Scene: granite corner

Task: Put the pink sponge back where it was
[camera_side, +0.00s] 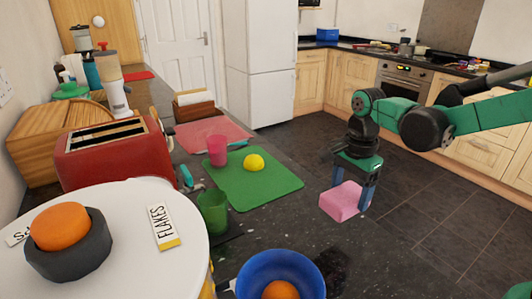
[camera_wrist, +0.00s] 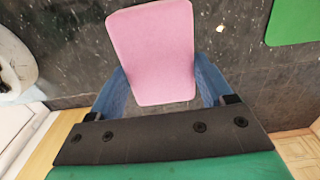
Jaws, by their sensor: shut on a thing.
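The pink sponge (camera_side: 340,202) is a flat rounded block at the lower right of the work area in the side view. My gripper (camera_side: 357,192) points down, with its blue fingers shut on the sponge. In the wrist view the sponge (camera_wrist: 152,50) lies between the two blue fingers of my gripper (camera_wrist: 162,82), one along each side. Dark speckled granite shows around it there. I cannot tell whether the sponge touches the counter or hangs above it.
Left of the sponge, a green mat (camera_side: 270,190) holds a yellow ball (camera_side: 254,162) and a pink cup (camera_side: 217,150). A green cup (camera_side: 213,212) and a blue bowl (camera_side: 255,270) with an orange ball stand nearer.

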